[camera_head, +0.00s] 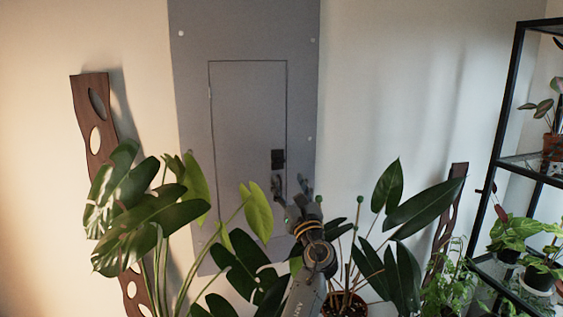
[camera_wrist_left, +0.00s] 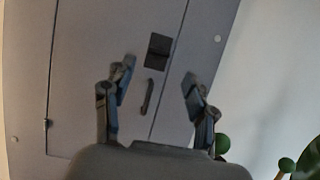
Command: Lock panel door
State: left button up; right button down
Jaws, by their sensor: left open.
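The grey panel door (camera_head: 240,120) is set in a larger grey panel (camera_head: 303,90) on the wall and looks flush with it. A small black latch (camera_head: 278,159) sits near the door's right edge; in the left wrist view it is a dark square (camera_wrist_left: 158,50). Below it in that view is a narrow dark upright piece (camera_wrist_left: 147,97). My left gripper (camera_head: 291,184) is open and empty in front of the panel, just below the latch in the head view. In the wrist view its fingers (camera_wrist_left: 157,80) spread either side of the narrow piece, with no contact visible. My right gripper is not seen.
Large leafy plants (camera_head: 150,215) stand in front of the panel at the left, and more leaves (camera_head: 400,215) at the right. A brown wooden board (camera_head: 92,115) leans on the wall at left. A black shelf (camera_head: 507,110) with potted plants stands at far right.

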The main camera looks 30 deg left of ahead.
aim_at(280, 162)
pick_arm(q)
jog(key=p+x, duration=0.1)
jog(key=x, duration=0.6)
jog(key=shift+a+f, duration=0.1)
